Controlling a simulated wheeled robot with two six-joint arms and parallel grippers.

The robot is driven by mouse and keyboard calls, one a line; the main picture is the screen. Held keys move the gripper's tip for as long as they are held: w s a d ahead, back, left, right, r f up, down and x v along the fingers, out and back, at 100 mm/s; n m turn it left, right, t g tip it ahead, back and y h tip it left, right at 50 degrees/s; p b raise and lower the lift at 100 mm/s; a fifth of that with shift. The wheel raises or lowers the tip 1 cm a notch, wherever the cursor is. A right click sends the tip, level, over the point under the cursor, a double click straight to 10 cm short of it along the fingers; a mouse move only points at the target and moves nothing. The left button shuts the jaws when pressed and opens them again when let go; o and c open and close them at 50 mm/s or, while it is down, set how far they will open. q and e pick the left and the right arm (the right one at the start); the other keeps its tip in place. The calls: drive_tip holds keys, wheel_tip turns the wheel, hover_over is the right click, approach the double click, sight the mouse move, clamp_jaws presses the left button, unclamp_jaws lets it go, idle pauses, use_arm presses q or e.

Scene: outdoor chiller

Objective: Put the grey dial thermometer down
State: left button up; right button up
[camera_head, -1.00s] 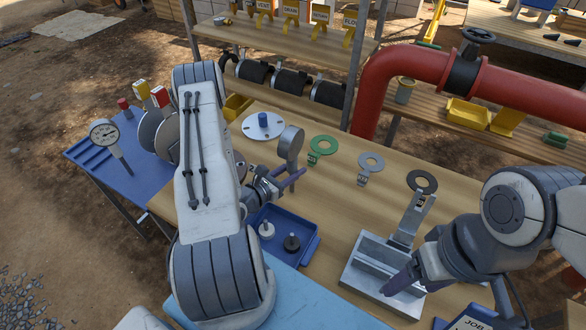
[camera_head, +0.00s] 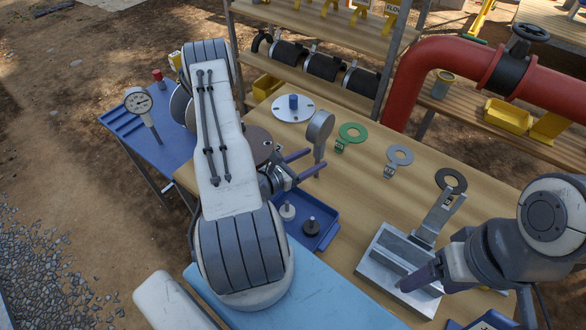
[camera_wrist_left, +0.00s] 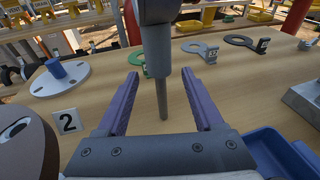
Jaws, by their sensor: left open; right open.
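The grey dial thermometer (camera_head: 319,126) stands upright on the wooden table, stem down, with its back or side toward the head view. In the left wrist view its grey body and thin stem (camera_wrist_left: 162,96) are between the spread purple fingers, with a gap on each side. Its dial face is not seen. My left gripper (camera_head: 315,160) is open around the stem; it also shows in the left wrist view (camera_wrist_left: 160,76). My right gripper (camera_head: 412,281) is open beside a metal block (camera_head: 385,258), one finger partly hidden.
A blue tray (camera_head: 318,236) with two small knobbed pieces lies just in front of the left gripper. Green (camera_head: 352,132), grey (camera_head: 399,155) and black (camera_head: 451,180) rings lie to the right. A flanged disc (camera_head: 293,112) is behind. Another dial gauge (camera_head: 138,101) is on the blue side table.

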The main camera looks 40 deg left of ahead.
use_arm(q)
drive_tip(key=b+v, duration=0.1)
drive_tip(key=v, duration=0.7)
drive_tip(key=shift+s+r, duration=0.15)
drive_tip(key=shift+r, duration=0.05)
